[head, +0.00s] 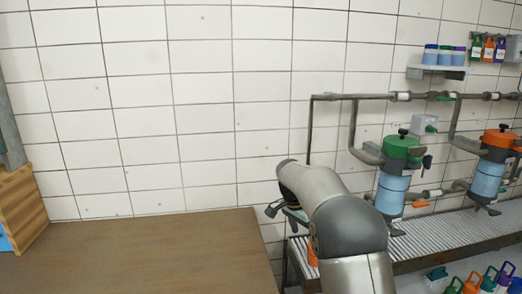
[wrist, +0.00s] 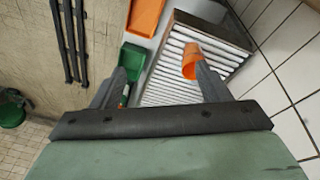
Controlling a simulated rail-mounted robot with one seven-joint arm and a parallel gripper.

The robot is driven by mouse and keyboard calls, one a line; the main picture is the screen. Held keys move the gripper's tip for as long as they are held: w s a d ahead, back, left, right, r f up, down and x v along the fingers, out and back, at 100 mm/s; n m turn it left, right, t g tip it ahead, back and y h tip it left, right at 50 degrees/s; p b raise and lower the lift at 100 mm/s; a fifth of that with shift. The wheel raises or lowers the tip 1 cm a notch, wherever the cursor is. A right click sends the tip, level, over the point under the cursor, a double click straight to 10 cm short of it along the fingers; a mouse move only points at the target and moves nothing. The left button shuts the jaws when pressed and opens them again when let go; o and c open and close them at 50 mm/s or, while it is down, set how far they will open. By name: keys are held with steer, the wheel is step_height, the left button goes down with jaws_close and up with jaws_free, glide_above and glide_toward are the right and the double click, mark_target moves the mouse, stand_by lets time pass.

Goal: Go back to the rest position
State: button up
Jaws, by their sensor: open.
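My gripper (wrist: 160,72) is open in the wrist view, with its two dark fingers spread wide apart. In the head view my gripper (head: 277,208) is small and partly hidden by my grey wrist, beside the left end of the slatted shelf. An orange cup-like piece (wrist: 190,60) shows beside the right finger in the wrist view, over white slats. I cannot tell whether it touches the finger. Nothing is clearly gripped.
Blue filter housings with a green top (head: 402,150) and an orange top (head: 497,140) hang from grey pipes at right. The slatted shelf (head: 435,238) runs below them. A bare brown tabletop (head: 150,250) lies at left. The wrist view shows a green bin (wrist: 131,62) and an orange bin (wrist: 145,16).

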steer(key=s+d+r+n+y+p, duration=0.1)
steer(key=s+r+n, duration=0.15)
steer(key=s, duration=0.75)
steer(key=s+r+n+y, duration=0.15)
steer(key=s+n, duration=0.25)
steer(key=s, duration=0.6)
steer(key=s+f+n, duration=0.2)
steer(key=s, duration=0.8)
steer(key=s+f+n, duration=0.1)
steer(key=s+n, duration=0.2)
steer(key=s, duration=0.6)
steer(key=shift+s+f+p, duration=0.35)
steer(key=shift+f, duration=0.05)
